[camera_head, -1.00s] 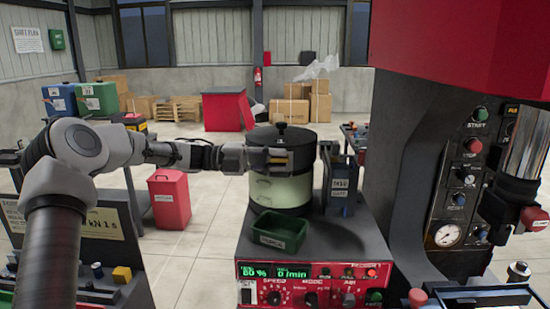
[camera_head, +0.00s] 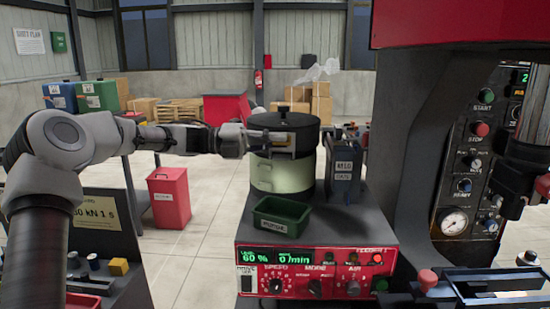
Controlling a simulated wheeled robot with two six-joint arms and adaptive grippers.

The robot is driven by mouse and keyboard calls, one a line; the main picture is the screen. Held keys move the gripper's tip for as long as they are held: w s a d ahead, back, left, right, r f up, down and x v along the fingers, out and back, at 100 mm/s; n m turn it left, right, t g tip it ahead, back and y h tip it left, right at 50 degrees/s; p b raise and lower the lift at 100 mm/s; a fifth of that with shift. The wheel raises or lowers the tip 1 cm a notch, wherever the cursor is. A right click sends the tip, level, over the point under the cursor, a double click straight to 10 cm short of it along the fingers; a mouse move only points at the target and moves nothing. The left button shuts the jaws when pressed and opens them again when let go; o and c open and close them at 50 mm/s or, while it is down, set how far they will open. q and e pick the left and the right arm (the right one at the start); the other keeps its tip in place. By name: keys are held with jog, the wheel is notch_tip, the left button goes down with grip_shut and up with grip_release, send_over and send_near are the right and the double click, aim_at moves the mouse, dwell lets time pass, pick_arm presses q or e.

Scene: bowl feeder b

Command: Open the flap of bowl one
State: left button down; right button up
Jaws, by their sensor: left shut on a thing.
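Bowl one (camera_head: 282,177) is a pale, round bowl feeder on the dark top of the red control unit. Its dark round flap (camera_head: 297,122), with a small knob on top, sits over the bowl. My left gripper (camera_head: 282,141) reaches in from the left and is shut at the front edge of the flap. The gripped part is mostly hidden by the fingers; a small yellowish piece shows there. I cannot tell whether the flap is lifted off the rim. My right gripper is not in view.
A green tray (camera_head: 281,218) stands in front of the bowl, and a dark labelled bin (camera_head: 343,167) stands close at its right. The red control panel (camera_head: 315,272) faces me. A large press (camera_head: 420,140) fills the right side. A red bin (camera_head: 169,197) stands on the floor at left.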

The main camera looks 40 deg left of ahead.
pick_arm(q)
jog(key=shift+s+d+f+m+b, duration=0.25)
jog(key=shift+s+f+m+b, duration=0.3)
jog(key=shift+m+b, duration=2.6)
jog(key=shift+s+d+f+m+b, duration=0.3)
jog(key=shift+f+m+b, duration=0.75)
jog(key=shift+b, duration=3.85)
jog(key=shift+s+d+f+m+b, duration=0.25)
jog(key=shift+s+m+b, duration=0.2)
jog(key=shift+m+b, duration=2.9)
jog(key=shift+n+b, duration=0.7)
jog(key=shift+n, duration=0.05)
jog(key=shift+r, duration=0.1)
